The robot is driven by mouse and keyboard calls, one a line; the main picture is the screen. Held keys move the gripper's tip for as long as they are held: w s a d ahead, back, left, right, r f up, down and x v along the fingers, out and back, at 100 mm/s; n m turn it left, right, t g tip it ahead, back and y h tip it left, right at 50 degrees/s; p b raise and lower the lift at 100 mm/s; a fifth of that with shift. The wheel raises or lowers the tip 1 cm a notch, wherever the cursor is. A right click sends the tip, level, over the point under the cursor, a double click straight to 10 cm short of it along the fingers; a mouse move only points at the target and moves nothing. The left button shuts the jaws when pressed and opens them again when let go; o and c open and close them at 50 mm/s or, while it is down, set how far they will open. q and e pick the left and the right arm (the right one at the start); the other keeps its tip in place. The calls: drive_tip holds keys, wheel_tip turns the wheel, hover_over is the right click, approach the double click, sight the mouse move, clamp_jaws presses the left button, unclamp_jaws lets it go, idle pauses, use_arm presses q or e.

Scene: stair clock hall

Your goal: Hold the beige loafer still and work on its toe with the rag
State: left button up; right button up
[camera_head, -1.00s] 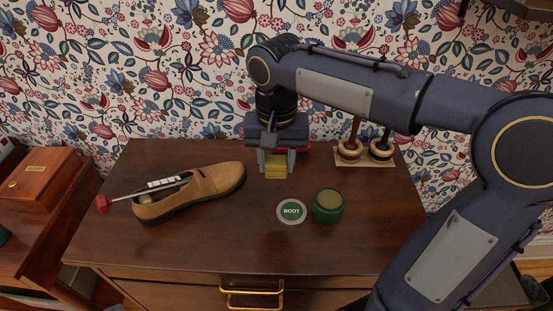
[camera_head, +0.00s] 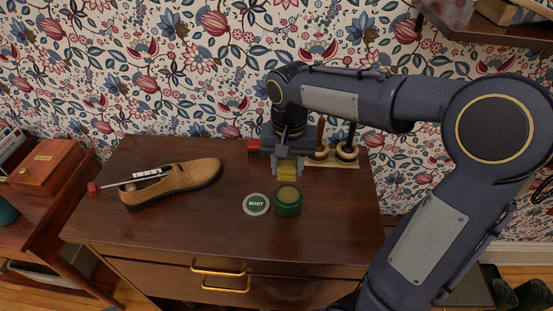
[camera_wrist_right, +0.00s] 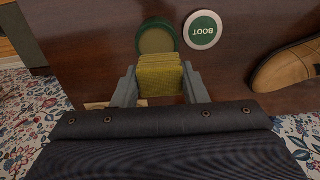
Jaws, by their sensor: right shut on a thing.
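The beige loafer (camera_head: 190,180) lies on the dresser, left of centre, toe to the right. A shoe tree with a red knob (camera_head: 93,188) sits in its opening. The loafer's toe also shows at the right edge of the wrist view (camera_wrist_right: 290,68). My right gripper (camera_head: 287,169) is shut on the folded yellow rag (camera_wrist_right: 160,81), just behind the open green tin (camera_head: 288,201). I cannot tell whether rag and tin touch. The BOOT lid (camera_head: 256,204) lies left of the tin. My left gripper is not in view, and nothing grips the loafer.
Wooden-handled things stand on a small board (camera_head: 346,161) right of my gripper. Something red (camera_head: 253,146) shows behind it, partly hidden. A wooden box (camera_head: 45,165) stands on the left-hand furniture. The dresser top (camera_head: 190,235) is clear in front of the loafer.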

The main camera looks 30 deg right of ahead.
drive_tip(key=shift+s+d, duration=0.2)
drive_tip(key=shift+d, duration=0.05)
drive_tip(key=shift+f, duration=0.25)
drive_tip(key=shift+w+f+b, duration=0.15)
drive_tip(key=shift+f+b, duration=0.5)
drive_tip(key=shift+b, duration=0.1)
drive_tip(key=b, duration=0.4)
hover_over(288, 195)
wheel_tip(288, 195, down, 4)
drive_tip(key=shift+d+f, duration=0.1)
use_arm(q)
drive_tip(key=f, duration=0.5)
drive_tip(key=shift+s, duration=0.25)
use_arm(e)
drive_tip(key=shift+f, duration=0.1)
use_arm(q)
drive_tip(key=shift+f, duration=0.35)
use_arm(e)
drive_tip(key=shift+f, duration=0.5)
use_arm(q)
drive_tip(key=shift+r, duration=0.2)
